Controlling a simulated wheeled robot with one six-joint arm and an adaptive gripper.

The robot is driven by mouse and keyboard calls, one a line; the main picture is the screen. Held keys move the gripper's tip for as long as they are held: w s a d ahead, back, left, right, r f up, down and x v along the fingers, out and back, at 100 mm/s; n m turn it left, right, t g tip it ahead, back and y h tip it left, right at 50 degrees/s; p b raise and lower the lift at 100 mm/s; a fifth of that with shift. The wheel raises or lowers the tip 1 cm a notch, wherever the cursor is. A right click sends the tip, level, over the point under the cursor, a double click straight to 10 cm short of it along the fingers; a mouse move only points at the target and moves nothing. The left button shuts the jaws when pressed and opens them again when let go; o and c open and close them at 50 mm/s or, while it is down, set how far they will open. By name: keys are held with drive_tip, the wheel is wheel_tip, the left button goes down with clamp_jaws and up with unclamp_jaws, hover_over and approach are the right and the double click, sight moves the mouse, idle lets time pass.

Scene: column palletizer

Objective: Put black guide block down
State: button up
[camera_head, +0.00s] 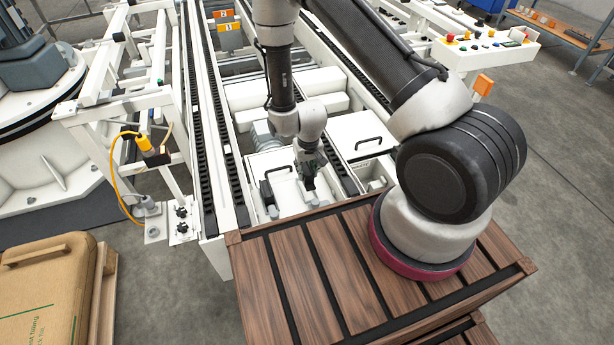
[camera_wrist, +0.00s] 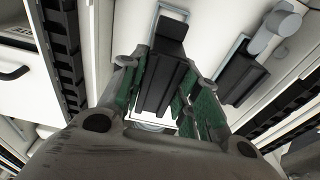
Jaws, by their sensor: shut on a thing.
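My gripper (camera_head: 308,172) points down over the white machine bed in the head view. In the wrist view its green-padded fingers (camera_wrist: 165,100) are shut on the black guide block (camera_wrist: 163,78), a dark ribbed piece between them. A pale framed plate shows behind the block. In the head view the held block (camera_head: 309,184) is small, dark and partly hidden by the fingers. I cannot tell whether its lower end touches the surface. A second black block (camera_head: 267,192) stands to the left of my gripper, and shows at the right in the wrist view (camera_wrist: 242,78).
White panels with black handles (camera_head: 368,143) lie beside my gripper. Black chain rails (camera_head: 205,130) run along both sides of the bed. A brown slatted platform (camera_head: 330,270) is in front. A control console (camera_head: 485,48) stands at the back right.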

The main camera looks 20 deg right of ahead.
sight(306, 180)
drive_tip(key=shift+f, duration=2.6)
drive_tip(key=shift+f, duration=0.1)
drive_tip(key=o, duration=1)
drive_tip(key=shift+o, duration=0.2)
